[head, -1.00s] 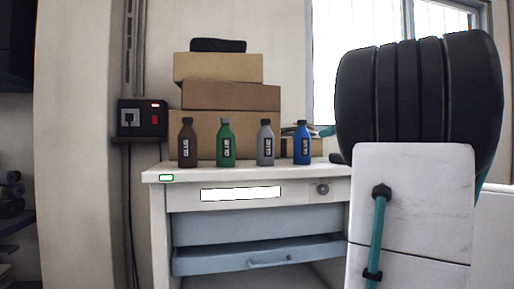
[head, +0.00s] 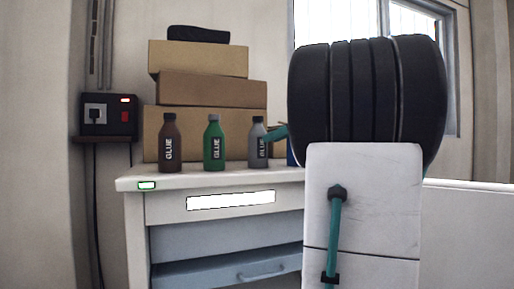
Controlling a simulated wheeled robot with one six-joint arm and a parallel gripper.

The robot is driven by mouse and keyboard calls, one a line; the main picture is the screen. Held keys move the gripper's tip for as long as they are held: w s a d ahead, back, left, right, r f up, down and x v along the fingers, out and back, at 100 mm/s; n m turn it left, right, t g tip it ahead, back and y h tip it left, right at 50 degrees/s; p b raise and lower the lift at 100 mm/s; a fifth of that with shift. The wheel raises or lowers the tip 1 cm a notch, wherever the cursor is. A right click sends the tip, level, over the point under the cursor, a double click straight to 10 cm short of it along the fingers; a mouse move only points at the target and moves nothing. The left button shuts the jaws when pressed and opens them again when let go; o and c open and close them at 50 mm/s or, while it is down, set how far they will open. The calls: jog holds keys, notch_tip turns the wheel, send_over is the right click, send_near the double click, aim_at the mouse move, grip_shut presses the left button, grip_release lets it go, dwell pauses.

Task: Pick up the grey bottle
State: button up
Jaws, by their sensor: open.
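The grey bottle (head: 257,146) stands upright on the white workbench (head: 160,182), third from the left in a row of bottles labelled GLUE. A teal tip of my gripper (head: 277,133) shows from behind my arm, close to the grey bottle's upper right side. It overlaps the bottle's edge in the picture; I cannot tell whether they touch. The rest of the gripper is hidden by my arm. The gripper is open and holds nothing that shows.
A brown bottle (head: 169,146) and a green bottle (head: 213,147) stand to the left. A blue bottle (head: 290,156) is mostly hidden behind my arm. Stacked cardboard boxes (head: 205,92) stand behind the bottles. A blue-grey drawer (head: 220,275) sticks out below the bench top.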

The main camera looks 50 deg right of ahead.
aim_at(258, 144)
jog(key=x, duration=0.6)
jog(key=shift+w+f, duration=0.15)
jog(key=shift+f, duration=0.05)
jog(key=shift+c, duration=0.4)
jog(key=c, duration=1.2)
jog(key=shift+r, duration=0.15)
jog(key=shift+c, duration=0.2)
